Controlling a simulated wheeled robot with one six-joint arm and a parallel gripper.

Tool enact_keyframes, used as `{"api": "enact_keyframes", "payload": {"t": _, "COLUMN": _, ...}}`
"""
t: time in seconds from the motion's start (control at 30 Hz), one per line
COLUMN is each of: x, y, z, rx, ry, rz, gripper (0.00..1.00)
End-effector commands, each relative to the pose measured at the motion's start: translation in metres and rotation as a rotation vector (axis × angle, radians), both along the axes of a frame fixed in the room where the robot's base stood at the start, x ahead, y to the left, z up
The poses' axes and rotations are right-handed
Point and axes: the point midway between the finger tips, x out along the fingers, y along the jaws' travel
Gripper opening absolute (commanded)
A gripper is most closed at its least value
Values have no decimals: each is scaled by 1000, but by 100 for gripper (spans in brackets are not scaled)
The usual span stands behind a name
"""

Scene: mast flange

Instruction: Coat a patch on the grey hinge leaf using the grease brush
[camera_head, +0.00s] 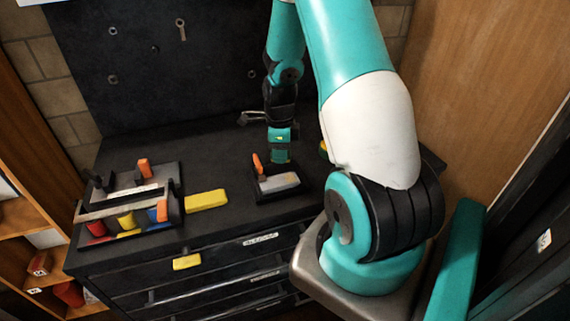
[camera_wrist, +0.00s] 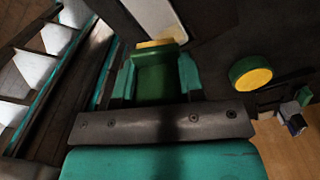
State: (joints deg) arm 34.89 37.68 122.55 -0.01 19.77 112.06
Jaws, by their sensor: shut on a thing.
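My gripper (camera_wrist: 157,80) is shut on the grease brush, whose green body (camera_wrist: 160,83) sits between the two teal fingers in the wrist view. The brush's pale yellow tip (camera_wrist: 158,43) points toward the near end of the pale grey hinge leaf (camera_wrist: 153,15). In the head view my gripper (camera_head: 281,140) points down, with the green brush (camera_head: 280,156) below it. The grey leaf (camera_head: 280,183) lies in a black fixture with an orange lever (camera_head: 258,164) at its left. The brush is just above or behind the leaf; I cannot tell whether they touch.
A round green and yellow pot (camera_wrist: 250,72) stands right of the brush in the wrist view. A tool rack (camera_head: 130,205) with coloured handles stands at the bench's left. A yellow block (camera_head: 206,199) lies between rack and fixture. A dark pegboard (camera_head: 160,70) rises behind.

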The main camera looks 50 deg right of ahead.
Motion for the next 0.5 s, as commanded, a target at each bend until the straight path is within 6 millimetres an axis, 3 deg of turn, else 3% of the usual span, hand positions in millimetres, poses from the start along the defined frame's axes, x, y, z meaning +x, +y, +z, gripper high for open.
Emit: {"api": "enact_keyframes", "payload": {"t": 0.5, "x": 0, "y": 0, "z": 5, "rx": 2, "ry": 2, "rz": -1, "gripper": 14}}
